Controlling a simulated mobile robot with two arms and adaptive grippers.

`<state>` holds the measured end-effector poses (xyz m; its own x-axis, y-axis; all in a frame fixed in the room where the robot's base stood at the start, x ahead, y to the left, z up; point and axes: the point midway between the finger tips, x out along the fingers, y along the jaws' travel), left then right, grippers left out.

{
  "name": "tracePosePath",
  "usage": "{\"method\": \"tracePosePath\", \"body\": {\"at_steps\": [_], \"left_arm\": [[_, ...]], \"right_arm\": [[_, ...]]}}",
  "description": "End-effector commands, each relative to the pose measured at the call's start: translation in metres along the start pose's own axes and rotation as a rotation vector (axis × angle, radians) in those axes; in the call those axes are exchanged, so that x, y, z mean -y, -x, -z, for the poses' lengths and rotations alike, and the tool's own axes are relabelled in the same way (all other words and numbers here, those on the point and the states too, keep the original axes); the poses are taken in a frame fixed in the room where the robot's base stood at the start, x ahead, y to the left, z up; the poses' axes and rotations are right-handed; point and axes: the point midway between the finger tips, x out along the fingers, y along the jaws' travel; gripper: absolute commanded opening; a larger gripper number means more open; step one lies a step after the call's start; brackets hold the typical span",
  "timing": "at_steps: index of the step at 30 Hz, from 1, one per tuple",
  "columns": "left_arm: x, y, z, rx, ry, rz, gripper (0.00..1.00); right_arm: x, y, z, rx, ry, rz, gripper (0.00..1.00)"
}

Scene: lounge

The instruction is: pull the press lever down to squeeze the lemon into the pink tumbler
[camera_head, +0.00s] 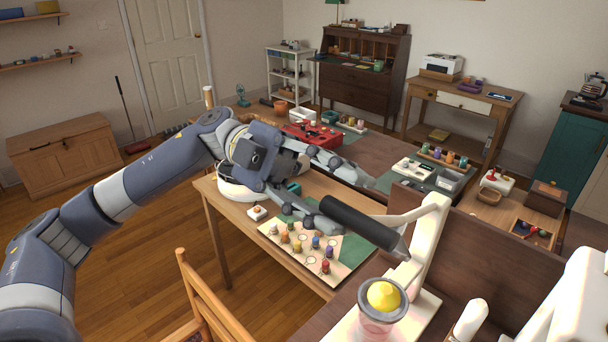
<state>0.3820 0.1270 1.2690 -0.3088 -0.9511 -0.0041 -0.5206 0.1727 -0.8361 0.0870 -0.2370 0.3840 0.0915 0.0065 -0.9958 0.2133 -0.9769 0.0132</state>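The cream press (428,235) stands on a pale base at the bottom centre-right. Its lever is up, with a thick black handle (365,223) reaching out to the left. A yellow lemon (383,294) sits in the grey-rimmed cup below the lever. The pink tumbler (374,325) is under the cup, and its lower part is cut off by the picture edge. My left gripper (353,204) is open, its fingers spread apart just beyond the handle. The handle overlaps the lower finger's tip; I cannot tell whether they touch.
Behind the press is a dark wooden panel (480,250). A board with several coloured pegs (292,242) lies on the table under my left arm. A wooden chair (205,300) stands at the front.

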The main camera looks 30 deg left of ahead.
Motion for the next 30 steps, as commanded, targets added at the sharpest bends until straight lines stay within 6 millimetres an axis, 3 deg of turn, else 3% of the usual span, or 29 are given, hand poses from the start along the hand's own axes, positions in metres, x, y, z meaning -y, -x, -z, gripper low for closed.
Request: {"method": "tracePosePath", "body": {"at_steps": [6,12,30], "left_arm": [[0.001,0.049,-0.001,0.004,0.000,0.004,0.38],[0.001,0.072,-0.001,0.002,0.000,0.003,0.38],[0.000,0.077,-0.001,0.001,0.000,0.000,0.38]], "right_arm": [[0.001,0.000,0.001,-0.001,0.000,0.001,0.40],[0.001,0.000,0.001,-0.001,0.000,0.001,0.40],[0.001,0.000,0.001,-0.001,0.000,0.001,0.40]]}}
